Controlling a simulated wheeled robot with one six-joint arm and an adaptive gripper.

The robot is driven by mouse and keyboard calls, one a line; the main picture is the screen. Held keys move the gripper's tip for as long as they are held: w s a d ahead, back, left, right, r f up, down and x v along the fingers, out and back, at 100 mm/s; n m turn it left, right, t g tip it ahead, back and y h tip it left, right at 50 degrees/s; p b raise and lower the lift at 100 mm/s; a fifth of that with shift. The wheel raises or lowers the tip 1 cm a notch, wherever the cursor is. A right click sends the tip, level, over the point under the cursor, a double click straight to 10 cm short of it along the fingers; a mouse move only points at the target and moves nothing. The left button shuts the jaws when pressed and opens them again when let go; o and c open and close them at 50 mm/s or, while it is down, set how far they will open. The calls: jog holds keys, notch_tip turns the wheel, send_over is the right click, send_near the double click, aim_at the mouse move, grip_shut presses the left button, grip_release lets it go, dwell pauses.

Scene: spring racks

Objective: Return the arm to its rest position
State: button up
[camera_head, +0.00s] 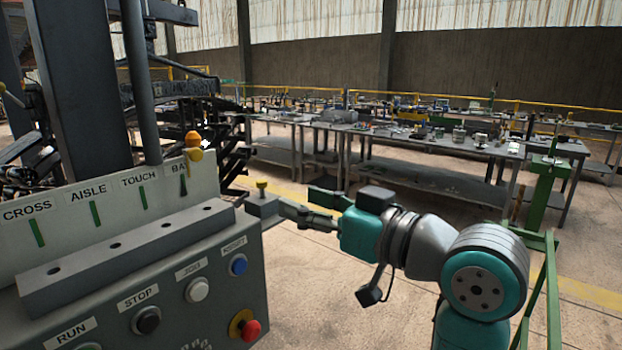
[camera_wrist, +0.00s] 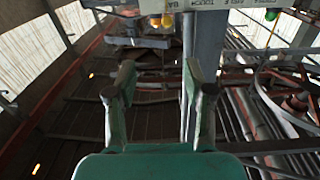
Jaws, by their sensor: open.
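My arm, teal and grey, reaches in from the lower right in the head view. My gripper (camera_head: 308,206) points left, close to the right end of the control panel (camera_head: 240,293). In the wrist view my gripper (camera_wrist: 160,88) shows two fingers spread apart with nothing between them. A small block with a yellow knob (camera_head: 262,198) sits by the panel's right end, just left of my fingertips. I cannot tell whether the fingers touch it.
The panel carries a grey bar with holes (camera_head: 130,255), labelled buttons and a red knob (camera_head: 250,329). A dark post (camera_head: 80,90) rises behind it. Green rails (camera_head: 552,290) stand right of my arm. Long workbenches (camera_head: 430,145) fill the back. Open floor (camera_head: 320,300) lies between.

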jog(key=s+d+f+m+t+h, duration=0.1)
jog(key=d+f+m+h, duration=0.15)
jog(key=f, duration=0.75)
jog(key=s+d+f+m+t+h, duration=0.1)
jog(key=d+f+m+t+h, duration=0.2)
jog(key=f, duration=0.7)
jog(key=s+d+f+m+h, duration=0.1)
jog(key=d+f+m+h, duration=0.2)
jog(key=f, duration=0.6)
jog(key=s+d+f+m+h, duration=0.15)
jog(key=s+d+f, duration=0.25)
jog(key=s+f, duration=0.5)
jog(key=s+d+f+m+h, duration=0.1)
jog(key=s+d+f+h, duration=0.25)
jog(key=s+f, duration=0.55)
jog(key=s+d+r, duration=0.1)
jog(key=s, duration=0.9)
jog(key=s+d+r+n, duration=0.1)
jog(key=s, duration=0.9)
jog(key=shift+s+d+r+n+g, duration=0.2)
jog(key=shift+d+r+n+g, duration=0.1)
jog(key=shift+d+g, duration=0.1)
